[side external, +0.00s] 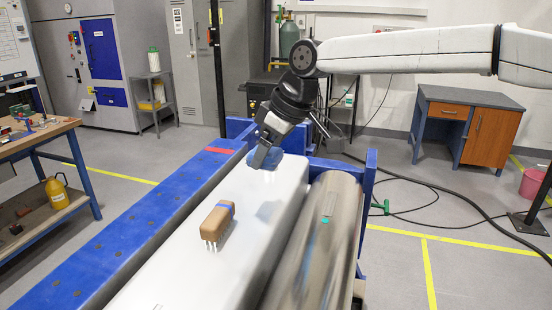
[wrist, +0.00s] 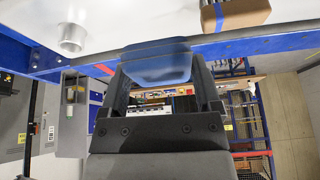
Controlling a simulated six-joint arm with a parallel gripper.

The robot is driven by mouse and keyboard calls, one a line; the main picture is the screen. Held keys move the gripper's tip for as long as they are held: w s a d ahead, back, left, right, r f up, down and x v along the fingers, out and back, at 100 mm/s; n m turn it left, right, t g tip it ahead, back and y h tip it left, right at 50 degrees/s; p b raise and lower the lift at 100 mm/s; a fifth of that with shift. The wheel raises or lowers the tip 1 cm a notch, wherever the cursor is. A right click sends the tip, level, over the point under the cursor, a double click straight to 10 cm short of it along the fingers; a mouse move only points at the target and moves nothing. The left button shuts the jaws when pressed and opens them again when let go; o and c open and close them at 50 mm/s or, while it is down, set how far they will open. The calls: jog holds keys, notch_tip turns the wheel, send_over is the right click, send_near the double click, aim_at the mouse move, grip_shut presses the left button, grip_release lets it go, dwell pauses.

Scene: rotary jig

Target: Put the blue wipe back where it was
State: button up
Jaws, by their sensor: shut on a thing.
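My gripper (side external: 268,157) is at the far end of the long white block (side external: 165,262), low over its top. It is shut on the blue wipe (side external: 274,161), a small blue pad that shows just below the fingers. In the wrist view the blue wipe (wrist: 157,62) sits between the two fingers and hides part of the white surface behind it. I cannot tell whether the wipe touches the white top.
A brown block with a blue band (side external: 218,222) and pale bristles stands on the white top, nearer the camera. A metal roller (side external: 315,245) lies along the right side. A blue frame (side external: 110,250) with a red strip (side external: 219,150) runs along the left. A silver cup-like piece (wrist: 72,36) shows in the wrist view.

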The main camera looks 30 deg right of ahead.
send_over(242, 195)
jog(key=s+d, duration=0.1)
jog(key=s, duration=0.1)
jog(key=f, duration=0.5)
jog(key=shift+w+d+f, duration=0.1)
jog(key=shift+w+f, duration=0.1)
jog(key=shift+f, duration=0.1)
jog(key=shift+f, duration=0.1)
jog(key=shift+w+f, duration=0.15)
jog(key=shift+w, duration=0.05)
jog(key=shift+f, duration=1.6)
jog(key=shift+f, duration=0.1)
jog(key=o, duration=1)
jog(key=v, duration=1.2)
